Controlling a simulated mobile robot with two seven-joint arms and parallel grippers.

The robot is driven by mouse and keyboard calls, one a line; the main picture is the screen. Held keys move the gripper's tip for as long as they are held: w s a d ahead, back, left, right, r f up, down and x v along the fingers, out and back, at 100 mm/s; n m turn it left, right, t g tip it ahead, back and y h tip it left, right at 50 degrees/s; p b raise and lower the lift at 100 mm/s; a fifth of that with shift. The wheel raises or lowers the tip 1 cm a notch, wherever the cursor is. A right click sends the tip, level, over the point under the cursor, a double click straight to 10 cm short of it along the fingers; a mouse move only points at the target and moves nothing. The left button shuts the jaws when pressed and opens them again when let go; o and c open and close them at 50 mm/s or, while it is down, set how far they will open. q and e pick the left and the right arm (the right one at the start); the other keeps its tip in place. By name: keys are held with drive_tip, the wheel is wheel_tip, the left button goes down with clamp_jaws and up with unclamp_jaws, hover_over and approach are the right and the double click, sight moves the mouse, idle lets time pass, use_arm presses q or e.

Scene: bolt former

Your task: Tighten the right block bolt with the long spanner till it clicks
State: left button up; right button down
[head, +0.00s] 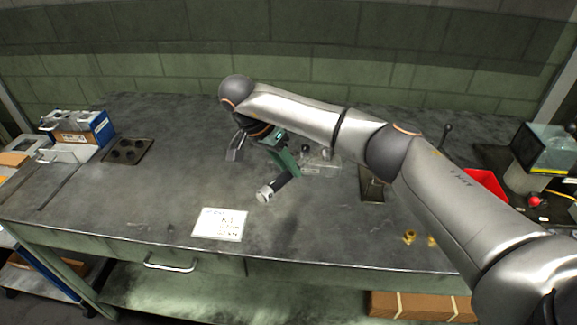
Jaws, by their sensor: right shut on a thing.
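My right arm reaches in from the right, and its wrist bends down over the middle of the bench. My right gripper (272,138) is largely hidden behind my own forearm, with only dark parts showing. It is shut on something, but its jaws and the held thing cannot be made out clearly. A short grey piece (235,149) shows left of the wrist. I cannot make out the long spanner or the right block bolt for sure. My left gripper is out of view.
A printed sheet (220,224) lies at the bench front. Small brass pieces (409,237) lie at front right, a red tray (486,181) beyond. A blue-white box (84,128) and a black holed plate (128,151) are left. A clear-covered machine (548,148) stands right.

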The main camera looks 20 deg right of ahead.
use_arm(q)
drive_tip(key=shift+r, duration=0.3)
use_arm(e)
drive_tip(key=shift+s+d+r, duration=0.15)
drive_tip(key=shift+d, duration=0.05)
drive_tip(key=shift+s+d+n+t+p, duration=0.15)
drive_tip(key=shift+s+n+t+p, duration=0.2)
drive_tip(key=shift+p, duration=0.2)
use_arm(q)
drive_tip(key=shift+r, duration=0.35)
use_arm(e)
drive_tip(key=shift+s+d+n, duration=0.1)
drive_tip(key=shift+s+n, duration=0.1)
drive_tip(key=shift+n, duration=0.05)
use_arm(q)
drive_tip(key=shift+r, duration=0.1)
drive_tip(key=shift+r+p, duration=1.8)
drive_tip(key=shift+p, duration=0.15)
use_arm(e)
drive_tip(key=shift+r, duration=2.4)
